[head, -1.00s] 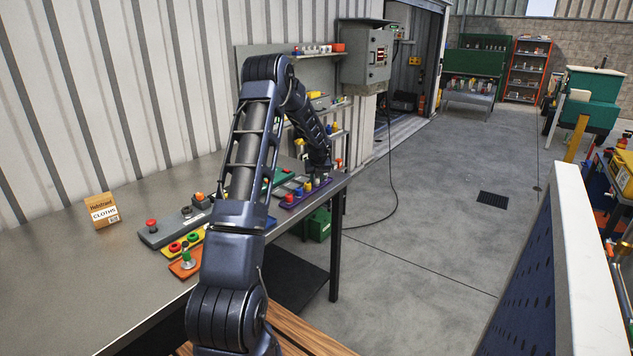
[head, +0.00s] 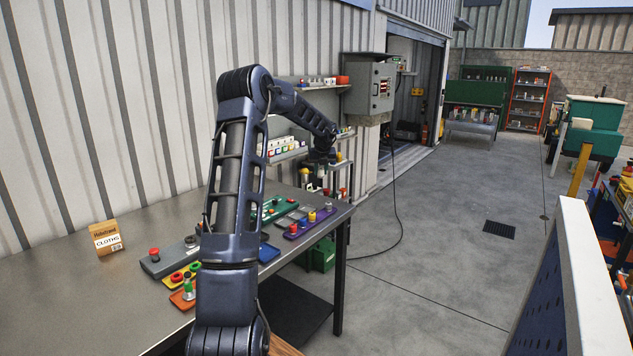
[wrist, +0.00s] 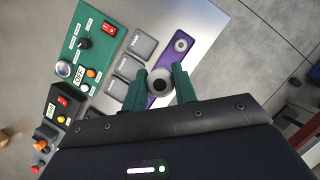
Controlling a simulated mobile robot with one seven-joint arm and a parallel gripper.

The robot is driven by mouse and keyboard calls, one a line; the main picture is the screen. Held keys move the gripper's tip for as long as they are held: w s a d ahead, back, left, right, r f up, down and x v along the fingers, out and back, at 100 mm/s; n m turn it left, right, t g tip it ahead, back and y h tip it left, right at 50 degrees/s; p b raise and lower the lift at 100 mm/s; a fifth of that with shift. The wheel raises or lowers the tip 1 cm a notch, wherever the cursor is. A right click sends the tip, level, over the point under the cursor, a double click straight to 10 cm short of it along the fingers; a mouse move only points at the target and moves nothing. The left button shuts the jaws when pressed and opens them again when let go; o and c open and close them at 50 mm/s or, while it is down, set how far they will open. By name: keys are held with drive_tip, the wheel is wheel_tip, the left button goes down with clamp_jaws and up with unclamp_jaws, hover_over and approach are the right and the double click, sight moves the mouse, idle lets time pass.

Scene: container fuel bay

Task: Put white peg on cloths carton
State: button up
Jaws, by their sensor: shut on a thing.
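The cloths carton (head: 106,238) is a small tan box with a white "CLOTHS" label, upright on the left part of the metal bench. In the wrist view, my gripper (wrist: 160,88) has green fingers shut on a pale, round-topped peg (wrist: 158,80) with a dark centre, seen from above. In the head view my gripper (head: 321,157) is above the bench's far right end, well away from the carton.
On the bench (head: 60,290), a grey panel (head: 168,258), a yellow button plate (head: 180,276) and an orange plate (head: 182,299) lie between carton and arm. A green panel (wrist: 98,40) shows in the wrist view. The bench around the carton is clear.

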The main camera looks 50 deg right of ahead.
drive_tip(key=shift+r, duration=0.45)
drive_tip(key=w+a+r+n+t+y, duration=0.1)
drive_tip(key=w+a+r+n+y, duration=0.2)
drive_tip(key=w+a, duration=1.35)
drive_tip(key=w+a+r+n, duration=0.2)
drive_tip(key=w+a+n, duration=0.4)
drive_tip(key=w+a, duration=1)
wheel_tip(320, 180, up, 6)
drive_tip(key=n+g+y, duration=0.1)
drive_tip(key=n+y, duration=0.2)
drive_tip(key=n, duration=0.6)
hover_over(98, 225)
drive_tip(key=s+d, duration=0.1)
wheel_tip(98, 225, down, 20)
drive_tip(key=shift+s+d+r, duration=0.1)
drive_tip(key=shift+d+r, duration=0.05)
drive_tip(key=o, duration=1)
drive_tip(key=shift+c, duration=0.2)
